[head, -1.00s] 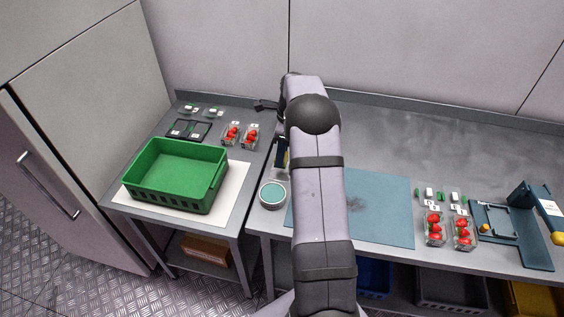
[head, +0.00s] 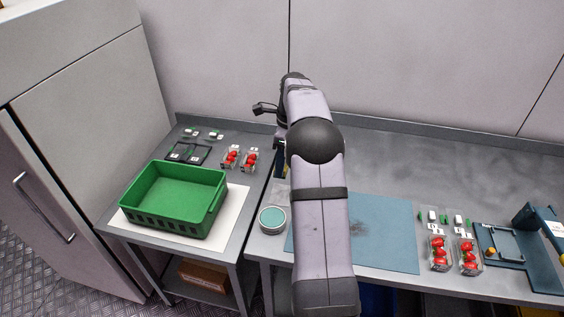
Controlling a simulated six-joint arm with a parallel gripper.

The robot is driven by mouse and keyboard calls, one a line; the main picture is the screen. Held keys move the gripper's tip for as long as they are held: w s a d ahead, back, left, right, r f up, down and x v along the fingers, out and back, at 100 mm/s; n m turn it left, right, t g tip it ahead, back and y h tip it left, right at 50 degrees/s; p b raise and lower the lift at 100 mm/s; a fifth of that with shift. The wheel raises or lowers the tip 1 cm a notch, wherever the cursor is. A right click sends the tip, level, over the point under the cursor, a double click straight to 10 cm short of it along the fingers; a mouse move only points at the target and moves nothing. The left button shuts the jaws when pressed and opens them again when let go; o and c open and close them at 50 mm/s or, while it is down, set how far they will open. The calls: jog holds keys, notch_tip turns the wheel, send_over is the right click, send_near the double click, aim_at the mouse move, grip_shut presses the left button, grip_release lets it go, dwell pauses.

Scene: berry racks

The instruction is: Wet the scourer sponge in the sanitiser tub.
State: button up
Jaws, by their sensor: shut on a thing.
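The sanitiser tub (head: 272,220) is a round grey tub with teal liquid, near the left edge of the bench. My gripper (head: 280,150) hangs beyond the tub and is mostly hidden behind my arm. A narrow dark-blue and yellowish piece shows at its lower end, which I take to be the scourer sponge (head: 284,168). My gripper is shut on it, above the bench and apart from the tub. The grip itself is hidden.
A blue mat (head: 385,235) lies right of the tub, partly behind my arm. A green crate (head: 140,222) stands on the left table. Filled berry punnets (head: 439,253) and a blue device (head: 545,250) are at right. The back right bench is clear.

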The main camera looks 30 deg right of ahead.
jog(key=r+p, duration=0.1)
jog(key=r, duration=0.1)
jog(key=a+r+p, duration=0.1)
jog(key=r+p, duration=0.1)
jog(key=w+r+p, duration=0.1)
jog(key=r, duration=0.2)
jog(key=shift+a+p, duration=0.2)
jog(key=shift+p, duration=0.2)
jog(key=s+a+r+p, duration=0.2)
jog(key=s+a+p, duration=0.2)
jog(key=s+a+f+p, duration=0.2)
jog(key=s+f, duration=0.3)
jog(key=f, duration=0.4)
jog(key=shift+s+a, duration=0.25)
jog(key=shift+a, duration=0.25)
jog(key=shift+f, duration=0.1)
jog(key=shift+f+b, duration=2.8)
jog(key=shift+f, duration=0.15)
jog(key=shift+f, duration=0.45)
